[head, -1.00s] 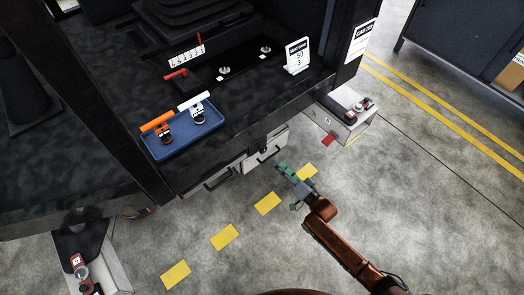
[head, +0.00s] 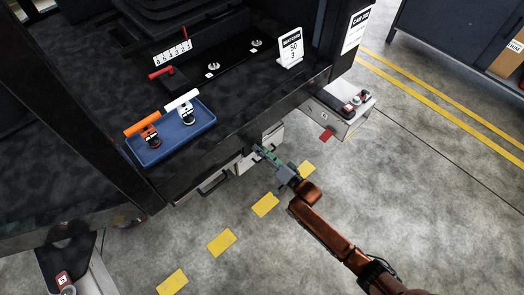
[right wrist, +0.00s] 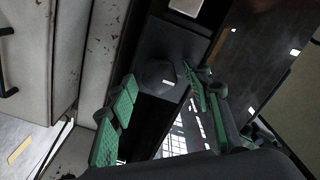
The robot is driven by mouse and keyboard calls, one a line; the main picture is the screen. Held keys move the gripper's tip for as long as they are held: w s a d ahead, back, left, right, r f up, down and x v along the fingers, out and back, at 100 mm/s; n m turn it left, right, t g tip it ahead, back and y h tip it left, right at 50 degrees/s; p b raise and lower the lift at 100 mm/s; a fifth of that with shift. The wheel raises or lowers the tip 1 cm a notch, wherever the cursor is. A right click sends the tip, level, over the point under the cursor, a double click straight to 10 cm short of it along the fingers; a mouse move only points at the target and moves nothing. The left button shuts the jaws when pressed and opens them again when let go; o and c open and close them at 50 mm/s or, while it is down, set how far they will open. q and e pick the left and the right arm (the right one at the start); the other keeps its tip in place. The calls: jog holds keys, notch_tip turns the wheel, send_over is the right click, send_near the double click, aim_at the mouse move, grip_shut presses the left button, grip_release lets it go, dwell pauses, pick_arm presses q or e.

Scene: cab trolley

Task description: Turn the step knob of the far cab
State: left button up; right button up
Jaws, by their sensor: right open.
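The dark cab (head: 230,120) fills the upper left of the head view. Two small silver knobs, a nearer one (head: 213,67) and a farther one (head: 257,44), stand on its black console strip. I cannot tell which, if either, is the step knob. My right gripper (head: 262,150) is open at the cab's lower front edge, beside the pale boxes with handles. In the right wrist view its green-padded fingers (right wrist: 160,105) are apart, and a dark rounded part (right wrist: 160,73) shows beyond them. No held object is visible. My left gripper is not in view.
A blue tray (head: 200,128) holds an orange-handled and a white-handled piece. A red-handled lever (head: 161,72) stands beside a numbered plate (head: 172,53). A white card (head: 291,50) stands on the console. A pale box (head: 335,117) juts out at right.

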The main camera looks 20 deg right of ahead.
jog(key=c, duration=1.2)
